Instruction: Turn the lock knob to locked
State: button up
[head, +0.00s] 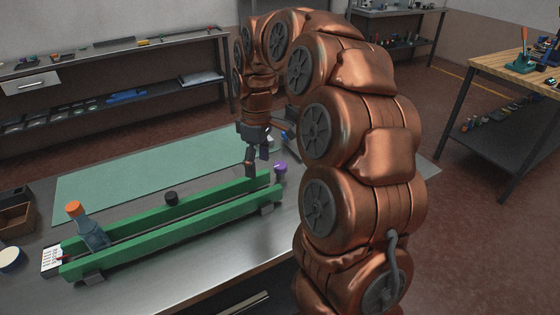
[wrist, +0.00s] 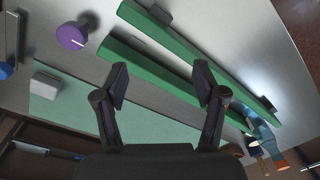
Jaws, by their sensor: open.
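A purple knob (head: 281,168) stands beside the right end of the green rails in the head view. In the wrist view the purple knob (wrist: 71,37) is at upper left, with a pale line beside it. A black round piece (head: 172,198) sits at the far rail; I cannot tell which of the two is the lock knob. My gripper (head: 257,166) points down above the right end of the rails, left of the purple knob. In the wrist view my gripper (wrist: 161,72) has its fingers spread, with nothing between them. The knob's lock marking is not readable.
Two long green rails (head: 190,229) run across the metal bench. A green mat (head: 130,172) lies behind, largely clear. A pale grey block (wrist: 46,86) sits near the knob in the wrist view.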

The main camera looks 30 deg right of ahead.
jog(key=n, duration=0.1)
send_over(280, 165)
notch_tip(280, 165, down, 3)
jog(key=shift+d+h+p, duration=0.1)
jog(key=shift+h+p, duration=0.2)
jog(key=shift+p, duration=0.15)
notch_tip(280, 165, down, 6)
jog(key=shift+r+p, duration=0.1)
jog(key=shift+p, duration=0.9)
jog(key=shift+f, duration=1)
jog(key=c, duration=1.1)
